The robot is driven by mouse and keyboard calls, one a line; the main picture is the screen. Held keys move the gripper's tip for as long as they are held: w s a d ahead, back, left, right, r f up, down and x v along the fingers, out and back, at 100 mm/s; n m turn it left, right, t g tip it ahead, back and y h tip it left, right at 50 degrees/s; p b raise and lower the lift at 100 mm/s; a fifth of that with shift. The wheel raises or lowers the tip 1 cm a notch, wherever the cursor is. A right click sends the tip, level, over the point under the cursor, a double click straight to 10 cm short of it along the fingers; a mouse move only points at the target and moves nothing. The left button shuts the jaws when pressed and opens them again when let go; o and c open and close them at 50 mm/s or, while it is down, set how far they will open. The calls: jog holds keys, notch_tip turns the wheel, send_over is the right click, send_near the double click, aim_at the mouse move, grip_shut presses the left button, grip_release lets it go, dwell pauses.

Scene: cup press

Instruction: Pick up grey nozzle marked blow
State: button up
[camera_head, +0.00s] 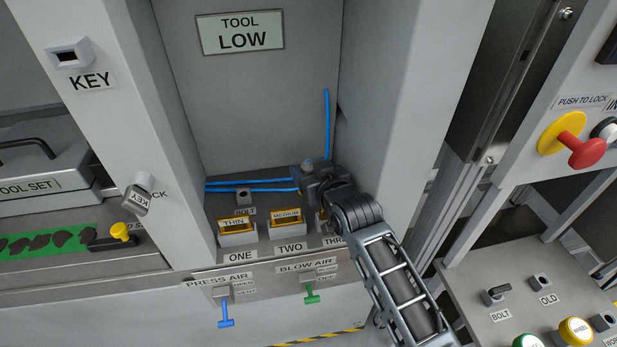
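My gripper (318,182) is at the end of my arm, which reaches from the lower right into the recess under the "TOOL LOW" sign (241,33). It is low in the recess at the right, above the tray labelled "THREE". Its fingertips point away and are hidden, so I cannot tell if it is open or shut. I cannot make out a grey nozzle or a "blow" mark on one; it may be behind my gripper. A blue hose (326,115) hangs down the back wall towards my gripper.
Yellow-topped trays labelled "THIN" (237,228) and "MEDIUM" (288,222) stand left of my gripper. Blue hoses (245,184) run behind them. Below are a blue press-air valve handle (225,314) and a green blow-air valve handle (312,294). Recess side walls are close on both sides.

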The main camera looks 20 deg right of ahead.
jog(key=c, duration=1.1)
jog(key=shift+s+r, duration=0.1)
